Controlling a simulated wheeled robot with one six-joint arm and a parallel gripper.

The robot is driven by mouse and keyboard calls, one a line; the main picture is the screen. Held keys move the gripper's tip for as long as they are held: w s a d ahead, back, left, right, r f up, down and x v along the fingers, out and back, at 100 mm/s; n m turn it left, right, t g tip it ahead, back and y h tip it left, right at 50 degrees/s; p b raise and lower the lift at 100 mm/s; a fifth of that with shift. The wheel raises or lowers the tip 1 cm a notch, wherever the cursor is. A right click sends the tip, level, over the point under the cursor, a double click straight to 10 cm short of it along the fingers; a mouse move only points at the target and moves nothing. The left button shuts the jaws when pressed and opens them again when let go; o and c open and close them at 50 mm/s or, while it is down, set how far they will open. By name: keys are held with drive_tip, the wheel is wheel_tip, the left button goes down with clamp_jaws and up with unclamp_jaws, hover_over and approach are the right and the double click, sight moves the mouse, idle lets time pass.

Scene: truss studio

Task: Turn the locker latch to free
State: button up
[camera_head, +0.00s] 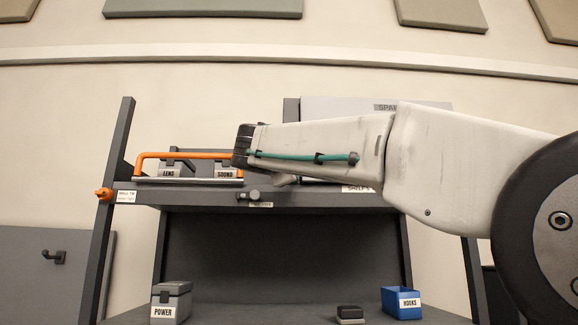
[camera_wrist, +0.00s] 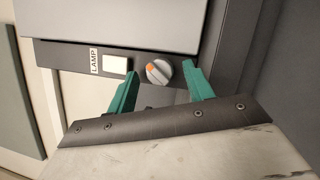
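A round grey knob (camera_wrist: 159,72) with an orange mark sits on a dark strip in the wrist view, below a grey box front (camera_wrist: 125,22). No label in view names it as the locker latch. My gripper (camera_wrist: 161,74) is open, its two green fingers apart with nothing held. The knob shows between the fingertips in the picture; I cannot tell how far they are from it. In the head view, a grey locker-like box (camera_head: 340,106) with a partly hidden label "SPA…" stands behind my arm. My fingers are not visible there, and my arm hides much of the box front.
A pale square (camera_wrist: 115,65) and a "LAMP" label (camera_wrist: 94,61) sit left of the knob. An orange-handled tray (camera_head: 182,155) stands on the shelf (camera_head: 220,196). Below are a grey POWER box (camera_head: 171,300), a small black block (camera_head: 349,312) and a blue HOOKS bin (camera_head: 402,302).

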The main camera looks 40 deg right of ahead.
drive_tip(key=shift+a, duration=0.1)
drive_tip(key=v, duration=0.7)
drive_tip(key=shift+s+a, duration=0.25)
